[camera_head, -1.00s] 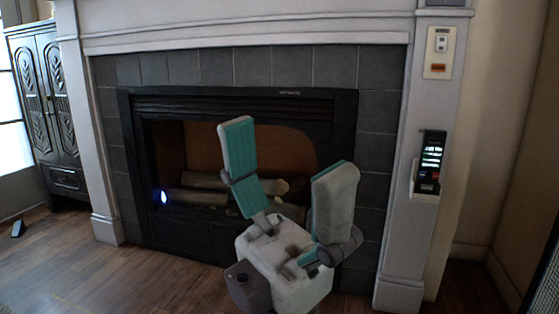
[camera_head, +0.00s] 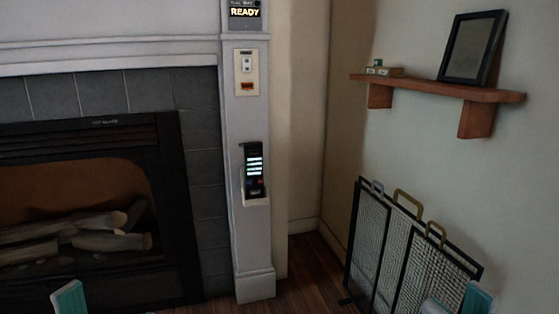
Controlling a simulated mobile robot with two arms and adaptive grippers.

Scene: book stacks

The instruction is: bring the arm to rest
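My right gripper (camera_head: 458,303) shows at the bottom edge, right of centre, in front of the fireplace screen. Only the tips of its teal and pale fingers are in the picture; they stand apart with nothing seen between them. A single teal and white fingertip (camera_head: 70,298) at the bottom left, in front of the fireplace, appears to belong to my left gripper. The rest of that gripper is cut off by the lower edge, so its opening cannot be told. Both arms are out of the picture.
A dark fireplace (camera_head: 165,215) with logs (camera_head: 85,232) is at left. A handset (camera_head: 254,170) hangs on the white pillar (camera_head: 252,235). A wire-mesh screen (camera_head: 400,250) leans by the right wall. A wooden shelf (camera_head: 430,87) above carries a picture frame (camera_head: 472,47).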

